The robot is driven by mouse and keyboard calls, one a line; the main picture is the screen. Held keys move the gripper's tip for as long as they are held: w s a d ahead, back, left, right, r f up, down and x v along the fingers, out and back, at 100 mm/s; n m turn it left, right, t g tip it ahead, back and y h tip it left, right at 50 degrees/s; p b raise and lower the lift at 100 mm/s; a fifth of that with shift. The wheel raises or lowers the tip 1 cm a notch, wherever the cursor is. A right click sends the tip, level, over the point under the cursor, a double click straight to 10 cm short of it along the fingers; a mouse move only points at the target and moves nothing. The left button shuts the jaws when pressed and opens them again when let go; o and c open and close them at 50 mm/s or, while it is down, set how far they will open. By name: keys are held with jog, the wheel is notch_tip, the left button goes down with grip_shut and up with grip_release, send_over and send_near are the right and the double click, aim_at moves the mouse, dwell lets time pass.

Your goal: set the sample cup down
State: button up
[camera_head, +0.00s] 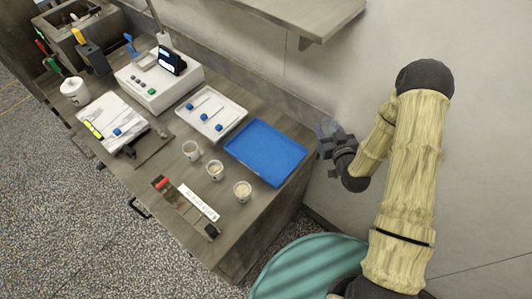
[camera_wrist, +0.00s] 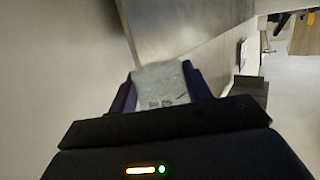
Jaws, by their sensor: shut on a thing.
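My gripper (camera_head: 325,141) is at the right of the counter, beyond the blue tray's right end and near the wall. It is shut on a pale grey thing (camera_wrist: 162,82) with small dark marks, seen between the two dark fingers in the wrist view. I cannot tell for sure whether this thing is the sample cup. Three small clear cups with pale contents stand upright on the counter: a left cup (camera_head: 192,151), a middle cup (camera_head: 215,171) and a right cup (camera_head: 242,191). My gripper is apart from all three.
An empty-looking blue tray (camera_head: 265,151) lies near the counter's right end. Left of it are a white tray (camera_head: 236,120) with blue-ended tools and a white instrument (camera_head: 155,98). A labelled strip (camera_head: 198,203) lies in front. A shelf (camera_head: 290,15) juts from the wall above.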

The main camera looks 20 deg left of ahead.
jog(key=s+a+r+n+g+y+b, duration=0.2)
jog(key=a+n+g+y, duration=0.3)
jog(key=a, duration=0.5)
jog(key=n+g+y+b, duration=0.2)
jog(key=n+g+y, duration=0.1)
jog(key=n+g, duration=0.4)
send_over(273, 156)
jog(key=shift+r+m+g, duration=0.3)
jog(key=shift+r+m, duration=0.1)
jog(key=shift+f+p, duration=0.1)
jog(key=shift+p, duration=0.2)
jog(key=shift+f+p, duration=0.6)
jog(key=shift+f, duration=2.25)
jog(key=shift+a+f+p, duration=0.1)
jog(key=shift+f+p, duration=0.5)
jog(key=shift+f, duration=1.4)
